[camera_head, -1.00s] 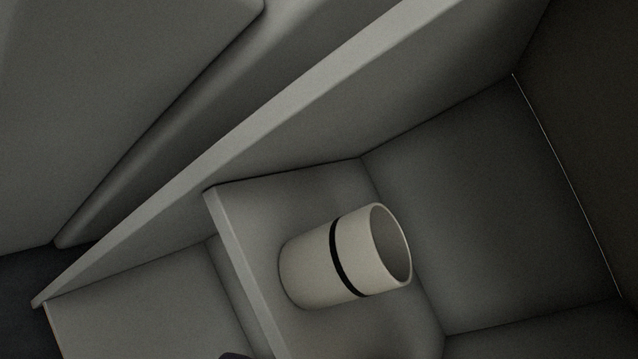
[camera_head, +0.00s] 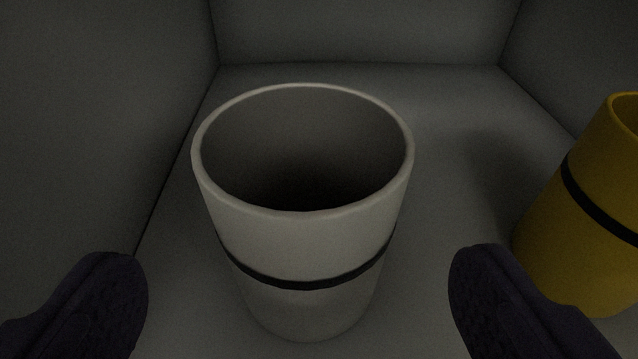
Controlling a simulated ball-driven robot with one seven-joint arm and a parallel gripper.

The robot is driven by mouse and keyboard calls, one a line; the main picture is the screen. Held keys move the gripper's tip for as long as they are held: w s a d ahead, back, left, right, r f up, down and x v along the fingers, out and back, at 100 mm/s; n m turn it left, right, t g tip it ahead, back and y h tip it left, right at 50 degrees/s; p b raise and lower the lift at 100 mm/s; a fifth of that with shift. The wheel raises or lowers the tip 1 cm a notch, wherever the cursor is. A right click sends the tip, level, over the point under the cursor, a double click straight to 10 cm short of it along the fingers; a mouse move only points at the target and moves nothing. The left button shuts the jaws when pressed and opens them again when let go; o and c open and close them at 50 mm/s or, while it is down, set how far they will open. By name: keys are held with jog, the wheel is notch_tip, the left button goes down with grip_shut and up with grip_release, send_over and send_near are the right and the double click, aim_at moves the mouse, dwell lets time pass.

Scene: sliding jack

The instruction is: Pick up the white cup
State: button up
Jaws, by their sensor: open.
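The white cup (camera_head: 310,238) stands upright on a grey shelf, with a black band round its lower half. Its open rim faces up and its inside looks empty. My gripper (camera_head: 298,285) is open, with one dark finger to the left of the cup and one to the right. There is a visible gap between each finger and the cup's side. The fingers appear nearer to the camera than the cup; I cannot tell whether the cup is between the tips in depth.
A yellow cup (camera_head: 585,220) with a black band stands at the right, partly cut off by the picture's edge and close to my right finger. Grey walls (camera_head: 90,120) close in the left, back and right. The shelf floor (camera_head: 450,130) behind the white cup is clear.

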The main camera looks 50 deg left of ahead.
aim_at(306, 176)
jog(key=b+x, duration=0.1)
jog(key=x, duration=0.1)
jog(key=b+x, duration=0.1)
jog(key=x, duration=0.1)
jog(key=b+x, duration=0.1)
jog(key=x, duration=0.1)
jog(key=shift+w+f, duration=0.15)
jog(key=shift+f, duration=0.15)
jog(key=shift+w+a, duration=0.15)
jog(key=shift+a, duration=0.1)
jog(key=shift+r, duration=0.1)
jog(key=c, duration=1)
